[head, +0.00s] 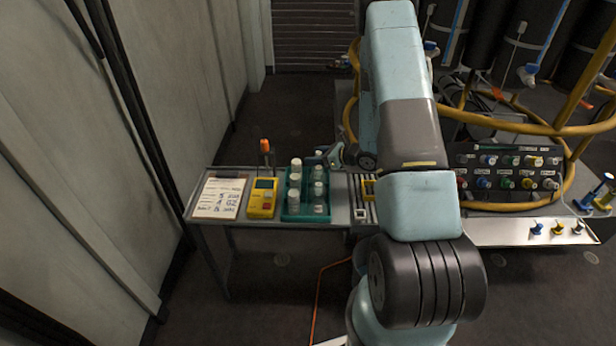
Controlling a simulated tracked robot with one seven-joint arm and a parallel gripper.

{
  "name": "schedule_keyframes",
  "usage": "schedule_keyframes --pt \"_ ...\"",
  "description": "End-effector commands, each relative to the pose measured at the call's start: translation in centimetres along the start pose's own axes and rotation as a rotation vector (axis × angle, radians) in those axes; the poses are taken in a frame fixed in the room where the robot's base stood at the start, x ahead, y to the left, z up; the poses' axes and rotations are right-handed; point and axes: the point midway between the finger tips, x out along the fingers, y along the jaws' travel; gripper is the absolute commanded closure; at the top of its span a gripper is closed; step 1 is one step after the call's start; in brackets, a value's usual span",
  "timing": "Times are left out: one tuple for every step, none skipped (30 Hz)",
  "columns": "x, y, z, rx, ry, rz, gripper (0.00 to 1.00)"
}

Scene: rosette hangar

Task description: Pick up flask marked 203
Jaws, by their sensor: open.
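A teal rack (305,217) stands on the grey side table and holds several small flasks with pale caps. One flask (296,166) is at the rack's back left, and another (320,207) is at its front right. The flask labels are too small to read, so I cannot tell which is marked 203. My gripper (322,158) is at the rack's back right corner, close to the back right flask (318,174). It is open. Its fingertips are small here, and I cannot tell whether they touch a flask.
A paper sheet (219,197), a yellow meter (262,198) and an orange-topped tool (265,150) are left of the rack. A knob panel (509,172) and yellow railing stand at the right. A wall runs along the left. An orange cable (318,290) crosses the floor.

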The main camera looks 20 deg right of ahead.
Motion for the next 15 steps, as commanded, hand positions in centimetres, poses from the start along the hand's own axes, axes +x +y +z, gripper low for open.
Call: schedule_keyframes --pt "0.64 0.09 -0.01 0.000 0.000 0.002 0.39" --pt "0.88 0.06 0.00 0.000 0.000 0.001 0.39" --pt "1.09 0.02 0.02 0.000 0.000 0.000 0.39" --pt "1.19 0.01 0.03 0.000 0.000 -0.001 0.39" --pt "1.23 0.00 0.03 0.000 0.000 -0.001 0.39" --pt "1.24 0.00 0.03 0.000 0.000 -0.001 0.39" --pt "1.22 0.00 0.03 0.001 0.000 -0.001 0.39" --pt "1.22 0.01 0.03 0.001 0.000 -0.001 0.39" --pt "1.21 0.01 0.03 0.001 0.000 -0.001 0.39" --pt "1.21 0.02 0.04 0.001 0.000 -0.001 0.40" --pt "1.21 0.02 0.03 0.001 0.000 -0.001 0.43" --pt "1.21 0.02 0.04 0.000 0.000 -0.001 0.47" --pt "1.21 0.02 0.03 0.000 0.000 -0.001 0.50" --pt "1.21 0.03 0.03 0.000 0.000 0.000 0.53" --pt "1.20 0.02 0.03 0.000 0.000 0.000 0.57"
